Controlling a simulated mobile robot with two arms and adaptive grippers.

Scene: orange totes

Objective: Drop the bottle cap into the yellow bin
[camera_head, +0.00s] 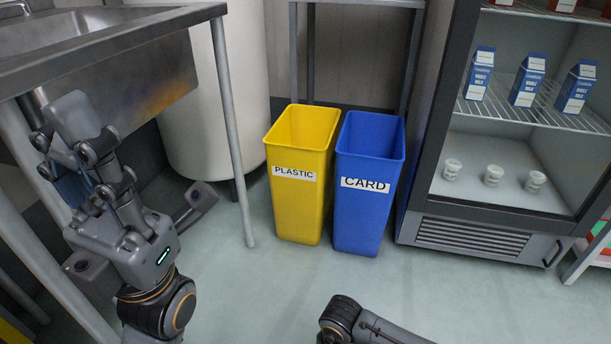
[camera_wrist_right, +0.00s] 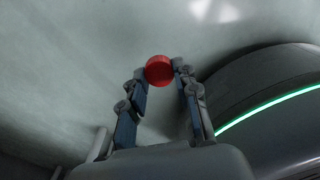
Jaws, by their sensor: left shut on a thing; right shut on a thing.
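The red bottle cap (camera_wrist_right: 159,70) is held between the fingertips of my right gripper (camera_wrist_right: 160,73) in the right wrist view. My right gripper is out of frame in the head view. The yellow bin (camera_head: 297,212), labelled PLASTIC, stands upright on the floor in the middle of the head view, with its top open. My left gripper (camera_head: 72,160) is at the left of the head view, in front of the sink table and well left of the bin. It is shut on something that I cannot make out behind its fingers.
A blue bin (camera_head: 362,220), labelled CARD, stands directly right of the yellow bin. A metal sink table (camera_head: 110,40) is on the left, its leg close to the yellow bin. An open fridge (camera_head: 480,225) with milk cartons is on the right. The floor before the bins is clear.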

